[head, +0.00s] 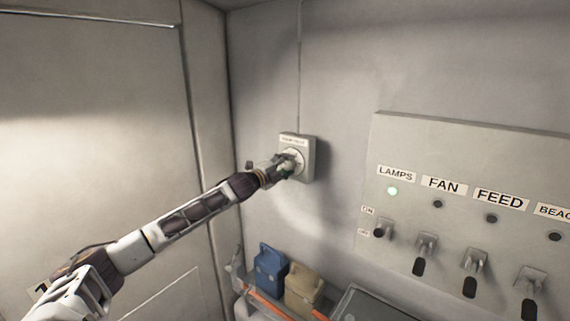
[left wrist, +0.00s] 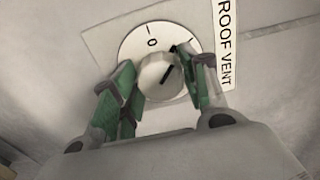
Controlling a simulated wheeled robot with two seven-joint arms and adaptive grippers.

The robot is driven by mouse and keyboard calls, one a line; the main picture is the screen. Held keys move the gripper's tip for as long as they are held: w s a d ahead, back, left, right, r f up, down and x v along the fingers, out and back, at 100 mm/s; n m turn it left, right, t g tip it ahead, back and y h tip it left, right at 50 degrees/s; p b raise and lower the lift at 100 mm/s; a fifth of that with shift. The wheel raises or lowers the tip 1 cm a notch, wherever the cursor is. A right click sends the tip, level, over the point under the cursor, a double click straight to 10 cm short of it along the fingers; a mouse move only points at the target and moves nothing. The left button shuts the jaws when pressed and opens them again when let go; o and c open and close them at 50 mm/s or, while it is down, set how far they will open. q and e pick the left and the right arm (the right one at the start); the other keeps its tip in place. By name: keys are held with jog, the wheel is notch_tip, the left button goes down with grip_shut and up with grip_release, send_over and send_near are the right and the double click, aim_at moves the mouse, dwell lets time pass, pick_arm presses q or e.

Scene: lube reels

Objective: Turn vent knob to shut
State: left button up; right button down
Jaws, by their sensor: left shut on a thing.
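The vent knob (left wrist: 158,74) is a round pale knob with a dark pointer line on a white dial (left wrist: 136,44), beside a label reading ROOF VENT (left wrist: 224,45). In the left wrist view the pointer is turned away from the 0 mark, toward the label side. The vent box (head: 309,153) is mounted on the wall in the head view. My left gripper (head: 288,163) reaches it and hides most of the knob there. In the left wrist view its green-padded fingers (left wrist: 160,82) stand on both sides of the knob, shut on it. My right gripper is not seen.
A switch panel (head: 400,140) with LAMPS, FAN and FEED labels is on the wall to the right; the LAMPS light is green. A blue container (head: 270,270) and a tan container (head: 304,289) stand on a shelf below. The wall around the vent box is clear.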

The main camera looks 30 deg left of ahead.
pick_arm(q)
jog(key=n+p, duration=0.1)
jog(key=n, duration=0.3)
jog(key=shift+n, duration=0.3)
jog(key=n, duration=0.4)
jog(key=shift+f+p, duration=0.15)
jog(key=shift+p, duration=0.15)
jog(key=shift+n, duration=0.3)
jog(key=o, duration=1)
